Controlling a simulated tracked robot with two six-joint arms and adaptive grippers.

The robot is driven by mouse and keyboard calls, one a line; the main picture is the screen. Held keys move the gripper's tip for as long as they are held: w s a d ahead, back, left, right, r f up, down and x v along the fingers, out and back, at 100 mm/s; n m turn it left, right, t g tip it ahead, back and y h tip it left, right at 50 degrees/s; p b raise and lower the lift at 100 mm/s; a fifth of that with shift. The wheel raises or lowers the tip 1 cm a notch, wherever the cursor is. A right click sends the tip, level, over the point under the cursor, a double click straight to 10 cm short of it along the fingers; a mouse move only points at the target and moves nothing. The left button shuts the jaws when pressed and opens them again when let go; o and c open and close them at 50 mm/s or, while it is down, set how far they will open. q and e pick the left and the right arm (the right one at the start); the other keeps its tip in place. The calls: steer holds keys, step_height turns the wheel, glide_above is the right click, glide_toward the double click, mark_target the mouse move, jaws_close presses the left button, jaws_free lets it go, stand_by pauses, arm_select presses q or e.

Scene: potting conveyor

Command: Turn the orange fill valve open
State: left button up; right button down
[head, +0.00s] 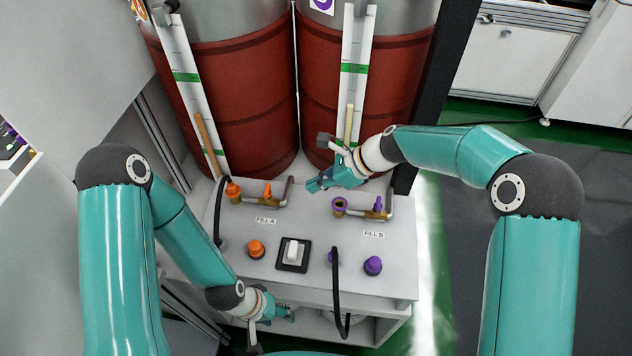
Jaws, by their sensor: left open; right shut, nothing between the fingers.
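The orange fill valve (268,190) is a small orange lever on a brass pipe, above the FILL A label on the pale panel. Its lever stands up from the pipe. My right gripper (314,184) is shut and empty, to the right of the orange valve and apart from it, over the back of the panel near the purple fitting. My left gripper (289,313) is open and empty, low at the front of the cabinet, well below the valve in the picture. Its fingertips are small and partly hard to make out.
An orange cap (233,190) is left of the valve. A purple valve (378,204) and purple-rimmed fitting (339,206) are at FILL B. An orange knob (256,249), white rocker switch (293,251), purple knob (373,265) and black hose (337,295) are in front. Red-banded tanks (240,100) stand behind.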

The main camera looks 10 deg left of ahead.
mark_target(267, 191)
steer(key=p+x, duration=0.1)
steer(key=x, duration=0.6)
steer(key=shift+a, duration=0.1)
steer(key=shift+w+a+f+p, duration=0.15)
steer(key=shift+a+p, duration=0.3)
steer(key=shift+a, duration=0.65)
steer(key=shift+s+a+f+p, duration=0.15)
steer(key=shift+a+p, duration=0.3)
steer(key=shift+a, duration=0.65)
steer(key=shift+w, duration=0.1)
